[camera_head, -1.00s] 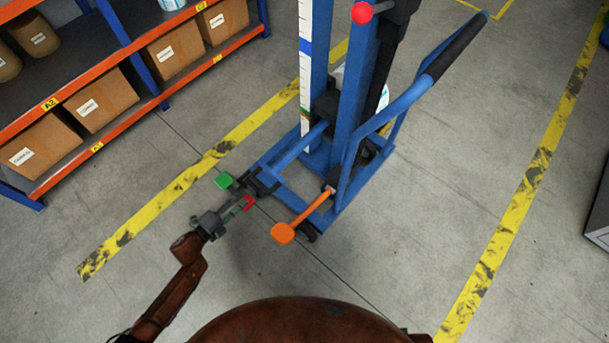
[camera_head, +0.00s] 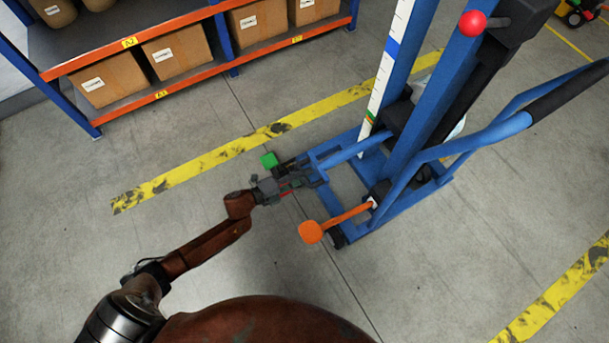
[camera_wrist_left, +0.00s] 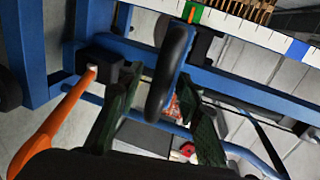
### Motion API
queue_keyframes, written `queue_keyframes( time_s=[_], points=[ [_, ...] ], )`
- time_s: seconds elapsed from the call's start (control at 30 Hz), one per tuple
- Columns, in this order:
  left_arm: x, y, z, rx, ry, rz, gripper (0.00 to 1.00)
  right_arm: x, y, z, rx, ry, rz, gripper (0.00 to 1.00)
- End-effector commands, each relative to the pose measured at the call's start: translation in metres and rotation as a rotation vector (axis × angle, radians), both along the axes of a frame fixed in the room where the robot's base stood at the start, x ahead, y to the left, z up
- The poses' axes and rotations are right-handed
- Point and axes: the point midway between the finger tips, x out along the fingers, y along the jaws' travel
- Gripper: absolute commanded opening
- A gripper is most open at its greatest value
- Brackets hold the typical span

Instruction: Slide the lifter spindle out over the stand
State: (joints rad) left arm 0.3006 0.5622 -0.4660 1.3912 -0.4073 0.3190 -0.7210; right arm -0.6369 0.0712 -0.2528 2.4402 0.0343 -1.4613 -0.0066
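The blue lifter has a tall mast (camera_head: 433,97) and a blue spindle bar (camera_head: 350,151) reaching left from a black carriage, low over the base frame. My left gripper (camera_head: 298,179) is at this end. In the left wrist view its two dark green fingers (camera_wrist_left: 160,95) stand apart on either side of the ring, with gaps showing; I see no firm grip. My right gripper is out of view. I cannot make out which thing is the stand.
An orange pedal (camera_head: 312,232) sticks out beside my left gripper. Shelves with boxes (camera_head: 173,53) stand at the back left. Open floor surrounds the lifter.

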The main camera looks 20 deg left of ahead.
Motion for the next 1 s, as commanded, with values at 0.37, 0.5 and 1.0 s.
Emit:
queue_keyframes(
  time_s=[0.37,0.5,1.0],
  points=[
    [0.0003,-0.0003,0.0005,-0.001,-0.001,0.0,0.23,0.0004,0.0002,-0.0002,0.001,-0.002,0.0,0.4],
    [0.0003,-0.0003,0.0004,-0.001,-0.001,0.0,0.13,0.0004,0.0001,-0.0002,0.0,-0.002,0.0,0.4],
    [0.0,-0.0002,0.0002,0.0,0.0,0.0,0.0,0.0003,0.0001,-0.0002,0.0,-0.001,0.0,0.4]
  ],
)
